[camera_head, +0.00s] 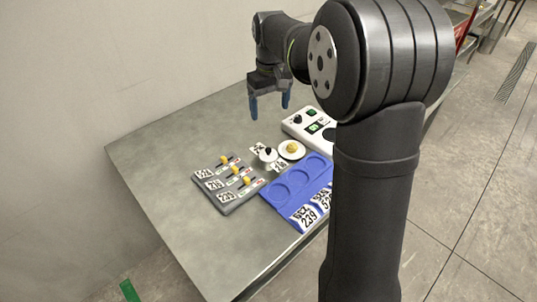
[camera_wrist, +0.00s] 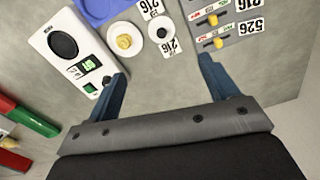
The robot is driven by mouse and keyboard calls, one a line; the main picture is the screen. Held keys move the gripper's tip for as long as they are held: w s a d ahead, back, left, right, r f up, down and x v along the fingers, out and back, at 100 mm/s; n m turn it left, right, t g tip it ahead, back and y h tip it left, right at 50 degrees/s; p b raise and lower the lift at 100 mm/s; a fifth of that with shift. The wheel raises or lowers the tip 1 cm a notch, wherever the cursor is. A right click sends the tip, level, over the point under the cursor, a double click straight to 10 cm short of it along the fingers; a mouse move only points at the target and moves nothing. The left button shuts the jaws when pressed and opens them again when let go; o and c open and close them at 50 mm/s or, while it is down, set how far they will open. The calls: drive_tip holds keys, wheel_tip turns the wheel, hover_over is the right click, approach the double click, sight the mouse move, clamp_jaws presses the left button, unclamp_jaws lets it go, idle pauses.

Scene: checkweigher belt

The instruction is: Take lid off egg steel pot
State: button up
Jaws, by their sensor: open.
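A small round pale pot with a lid and a black knob (camera_head: 268,154) stands on the grey table, and it also shows in the wrist view (camera_wrist: 159,32). Its lid appears to be on. Labels reading 216 lie beside it. A white dish (camera_head: 292,150) with a yellow lump on it stands just to its right; in the wrist view the dish (camera_wrist: 124,54) is left of the pot. My gripper (camera_head: 270,105) is open and empty, above the table and apart from the pot. In the wrist view the fingers (camera_wrist: 163,72) are spread wide, with the pot ahead between them.
A grey board (camera_head: 228,207) with yellow-knobbed sliders and number labels lies left of the pot. A blue tray (camera_head: 268,193) with round recesses lies in front. A white scale (camera_wrist: 62,22) with a green display stands beside the dish. The table's left part is clear.

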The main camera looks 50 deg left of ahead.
sight(269, 150)
wheel_tip(269, 150, down, 17)
drive_tip(key=shift+s+f, duration=0.1)
idle(0.5)
drive_tip(key=shift+a, duration=0.1)
drive_tip(key=c, duration=1)
